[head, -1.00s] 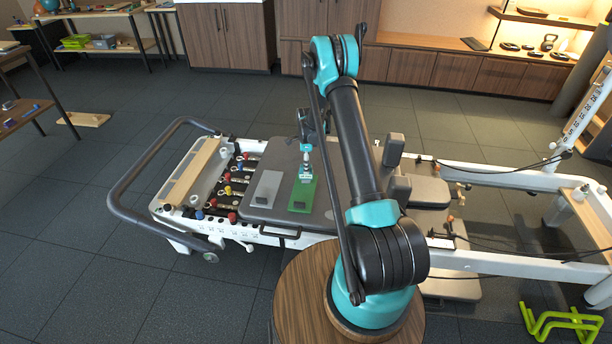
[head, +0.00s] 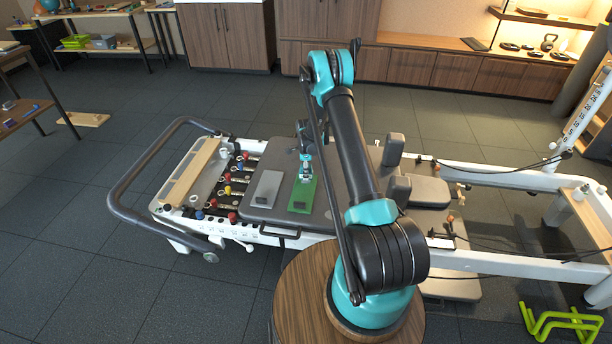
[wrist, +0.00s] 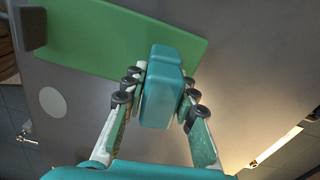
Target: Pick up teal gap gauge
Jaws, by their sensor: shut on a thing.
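The teal gap gauge (wrist: 162,88) is a block with rounded edges, seen in the middle of the wrist view. My gripper (wrist: 158,92) is shut on it, with one finger against each side. In the head view my gripper (head: 305,176) is low over the green board (head: 302,197) on the grey carriage. The gauge is too small there to tell from the gripper. In the wrist view the green board (wrist: 95,45) lies behind the gauge. I cannot tell whether the gauge touches the board.
A grey board (head: 266,187) with a dark block lies left of the green board on the carriage. Coloured spring ends and knobs (head: 228,190) are further left. Shoulder blocks (head: 393,150) stand to the right. A curved dark frame bar (head: 140,163) rounds the left end.

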